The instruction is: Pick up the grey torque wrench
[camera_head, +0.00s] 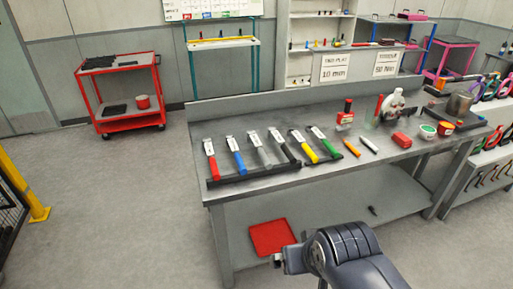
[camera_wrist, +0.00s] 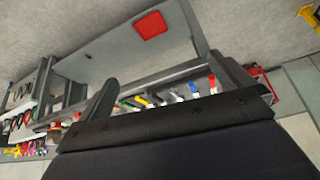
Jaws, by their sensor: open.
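The grey torque wrench (camera_head: 262,150) lies third from the left in a row of wrenches with coloured handles on the workbench. Its handle rests at a dark holder strip (camera_head: 255,172), between the blue wrench (camera_head: 236,158) and the black wrench (camera_head: 286,148). In the wrist view the row looks small and far off, upside down, and the grey wrench (camera_wrist: 177,96) is partly covered by the gripper's edge. My gripper (camera_wrist: 168,84) is open, with its two dark fingers apart and nothing between them. It is well away from the wrench.
The workbench (camera_head: 320,182) also carries a red wrench (camera_head: 211,160), yellow and green wrenches, bottles and small pots. A red tray (camera_head: 272,237) sits on its lower shelf. A red cart (camera_head: 124,95) stands at the back left.

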